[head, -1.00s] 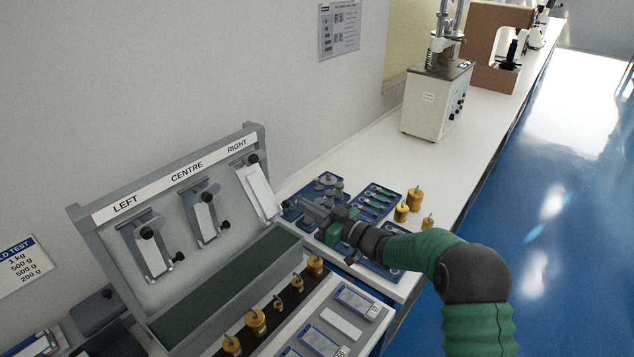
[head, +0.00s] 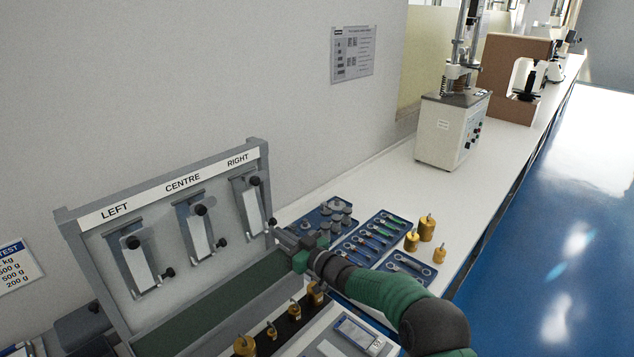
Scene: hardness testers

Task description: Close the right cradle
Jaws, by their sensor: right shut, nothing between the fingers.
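The right cradle (head: 252,210) hangs under the RIGHT label on the grey panel. It is a white plate in a grey frame, with a dark knob near its top and another at its lower right. The plate looks nearly flush with the frame. My right gripper (head: 283,235) is shut and empty, just right of and below the cradle's lower knob. I cannot tell whether it touches the cradle. The centre cradle (head: 198,234) and left cradle (head: 138,266) look similar. My left gripper is not in view.
A green-lined trough (head: 200,312) runs below the panel, with brass weights (head: 270,331) in front. Blue trays (head: 368,238) of tools and several brass weights (head: 412,240) stand right of my gripper. A bench tester (head: 448,130) is farther back. The white bench between is clear.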

